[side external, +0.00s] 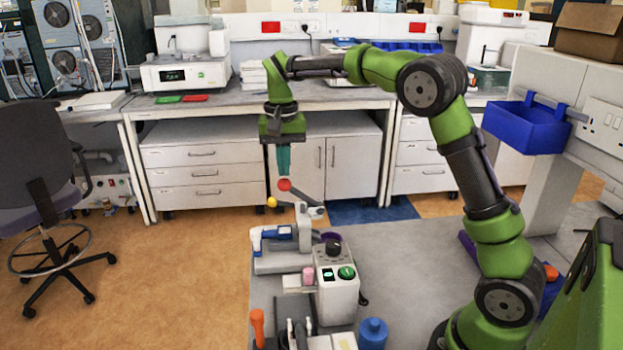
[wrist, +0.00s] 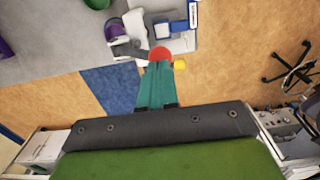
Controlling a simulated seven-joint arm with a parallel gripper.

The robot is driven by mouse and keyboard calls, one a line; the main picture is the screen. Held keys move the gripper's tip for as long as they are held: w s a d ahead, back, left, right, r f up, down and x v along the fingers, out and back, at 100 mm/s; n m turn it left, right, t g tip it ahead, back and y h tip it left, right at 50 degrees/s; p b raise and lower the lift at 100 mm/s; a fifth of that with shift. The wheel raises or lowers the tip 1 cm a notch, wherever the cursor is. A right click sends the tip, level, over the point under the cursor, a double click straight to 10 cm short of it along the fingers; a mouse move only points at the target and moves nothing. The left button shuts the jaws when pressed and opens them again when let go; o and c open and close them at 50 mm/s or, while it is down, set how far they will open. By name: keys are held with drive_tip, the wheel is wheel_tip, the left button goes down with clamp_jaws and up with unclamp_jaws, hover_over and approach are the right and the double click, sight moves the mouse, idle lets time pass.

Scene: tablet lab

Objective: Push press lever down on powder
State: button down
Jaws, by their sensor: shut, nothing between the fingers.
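The press (side external: 305,236) is a pale bench unit with a grey lever (side external: 303,194) angled up to the left. The lever ends in a red knob (side external: 284,185), which also shows in the wrist view (wrist: 160,53) just beyond the fingertips. My gripper (side external: 284,174) points down with its teal fingers (wrist: 155,82) together and empty. Its tips are directly above the red knob, very close or touching; I cannot tell which. A small yellow ball (side external: 271,202) is just below and left of the knob. I cannot make out any powder.
A white control box (side external: 338,285) with a black knob and green switch stands in front of the press. An orange-handled tool (side external: 257,328) and a blue bottle (side external: 373,333) are near the front. Open floor (side external: 190,260) lies left of the bench.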

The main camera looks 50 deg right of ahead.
sight(280, 181)
drive_tip(key=shift+f, duration=0.7)
drive_tip(key=shift+w+a+f, duration=0.3)
drive_tip(key=shift+f, duration=0.55)
drive_tip(key=shift+w+a+f, duration=0.2)
drive_tip(key=shift+f, duration=0.35)
idle(0.3)
